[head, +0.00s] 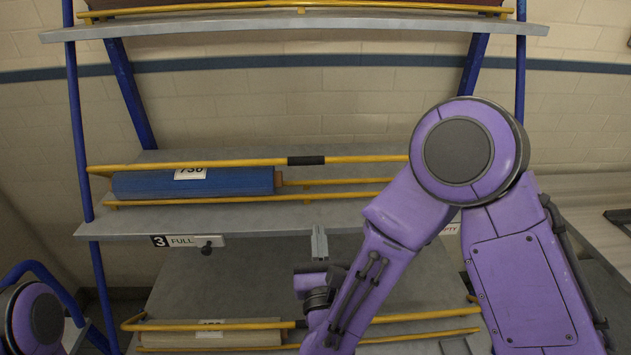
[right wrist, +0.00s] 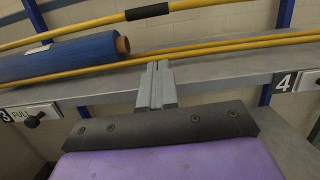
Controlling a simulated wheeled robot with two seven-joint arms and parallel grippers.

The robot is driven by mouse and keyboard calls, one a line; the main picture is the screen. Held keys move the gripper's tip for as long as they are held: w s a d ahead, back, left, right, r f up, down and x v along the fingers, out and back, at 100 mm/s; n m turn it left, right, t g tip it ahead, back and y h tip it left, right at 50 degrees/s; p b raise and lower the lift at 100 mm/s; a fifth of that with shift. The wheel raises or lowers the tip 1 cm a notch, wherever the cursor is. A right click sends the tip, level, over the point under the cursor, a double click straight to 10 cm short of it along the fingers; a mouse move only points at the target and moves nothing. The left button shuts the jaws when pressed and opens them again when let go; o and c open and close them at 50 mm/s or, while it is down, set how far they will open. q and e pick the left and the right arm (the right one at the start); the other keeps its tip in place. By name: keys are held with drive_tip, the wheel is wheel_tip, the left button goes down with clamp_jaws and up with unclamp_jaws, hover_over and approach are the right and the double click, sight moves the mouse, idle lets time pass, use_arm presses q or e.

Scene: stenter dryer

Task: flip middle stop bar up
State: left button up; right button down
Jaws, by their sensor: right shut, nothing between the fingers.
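The middle shelf (head: 240,215) carries a yellow stop bar with a black grip sleeve (head: 305,160). The bar runs across the shelf, above a lower yellow rail (head: 250,198); the sleeve also shows in the right wrist view (right wrist: 147,11). A blue roll (head: 225,181) with a white number label lies behind the bar at the left. My right gripper (head: 319,240) is shut and empty, pointing up just below the shelf's front edge in the head view. In the right wrist view the fingers (right wrist: 156,82) overlap the shelf edge, apart from the black sleeve. My left gripper is out of view.
A "3 FULL" sign with a black knob (head: 207,246) is on the shelf front, left of my gripper. A lower shelf has a yellow bar and a pale roll (head: 210,336). An upper shelf (head: 300,22) crosses the top. Blue posts (head: 78,130) stand at the sides.

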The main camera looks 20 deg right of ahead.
drive_tip(key=shift+w+r, duration=0.15)
drive_tip(key=p+x, duration=0.5)
drive_tip(key=x, duration=0.4)
drive_tip(key=shift+w+d+r, duration=0.15)
drive_tip(key=shift+d+r, duration=0.05)
drive_tip(key=shift+r, duration=0.05)
drive_tip(key=shift+w+d+r+p, duration=0.2)
drive_tip(key=shift+w+r+p, duration=0.75)
drive_tip(key=shift+r+p, duration=0.15)
drive_tip(key=shift+w+d+r, duration=0.1)
drive_tip(key=shift+w+r, duration=0.15)
drive_tip(key=shift+r, duration=0.15)
drive_tip(key=shift+w+f, duration=0.1)
